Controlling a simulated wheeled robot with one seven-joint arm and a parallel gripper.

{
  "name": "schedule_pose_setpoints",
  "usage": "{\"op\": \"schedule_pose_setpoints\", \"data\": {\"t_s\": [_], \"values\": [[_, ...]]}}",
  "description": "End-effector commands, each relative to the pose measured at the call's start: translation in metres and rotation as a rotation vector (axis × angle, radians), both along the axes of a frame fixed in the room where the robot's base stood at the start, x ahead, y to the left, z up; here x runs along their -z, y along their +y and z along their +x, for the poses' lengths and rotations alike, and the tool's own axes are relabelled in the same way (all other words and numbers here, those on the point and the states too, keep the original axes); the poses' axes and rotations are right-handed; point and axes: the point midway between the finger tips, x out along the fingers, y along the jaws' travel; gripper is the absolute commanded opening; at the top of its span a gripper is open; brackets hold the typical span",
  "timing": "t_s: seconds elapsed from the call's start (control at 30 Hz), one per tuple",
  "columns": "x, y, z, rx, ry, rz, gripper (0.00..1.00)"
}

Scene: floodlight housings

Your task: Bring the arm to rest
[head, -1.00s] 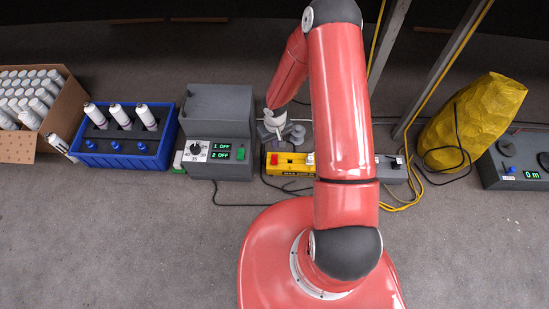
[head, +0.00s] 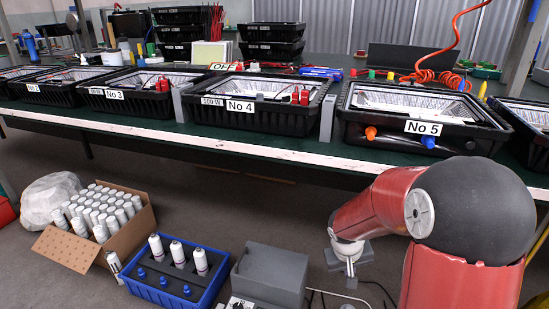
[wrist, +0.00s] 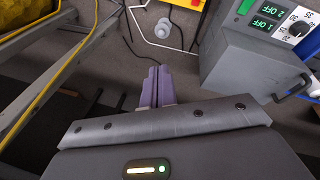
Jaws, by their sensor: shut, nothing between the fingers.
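My red arm (head: 465,235) shows at the lower right of the head view, bent at a dark joint, with its forearm pointing left and down. My gripper (wrist: 155,86) shows in the wrist view as two purple fingers side by side, pressed together with nothing between them. It points over the floor, apart from the things around it. I cannot make out the fingers in the head view.
A green bench carries floodlight housings, including No 4 (head: 256,103) and No 5 (head: 424,117). Below stand a carton (head: 72,249) of white bottles and a blue crate (head: 150,289). The wrist view shows a grey control box (wrist: 240,68) to the right and metal struts (wrist: 75,50) to the left.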

Motion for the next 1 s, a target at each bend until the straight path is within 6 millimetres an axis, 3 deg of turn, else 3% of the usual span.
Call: {"op": "schedule_pose_setpoints", "data": {"t_s": [0.03,0.2,0.4,0.5,0.73,1.0], "values": [[-0.033,0.000,-0.010,0.013,-0.034,-0.007,0.00],[-0.109,0.004,-0.053,0.052,-0.107,0.008,0.00],[-0.175,0.015,-0.115,0.079,-0.195,0.076,0.00],[-0.198,0.023,-0.147,0.080,-0.237,0.126,0.00],[-0.223,0.037,-0.196,0.060,-0.304,0.224,0.00],[-0.226,0.041,-0.207,0.051,-0.316,0.251,0.00]]}}
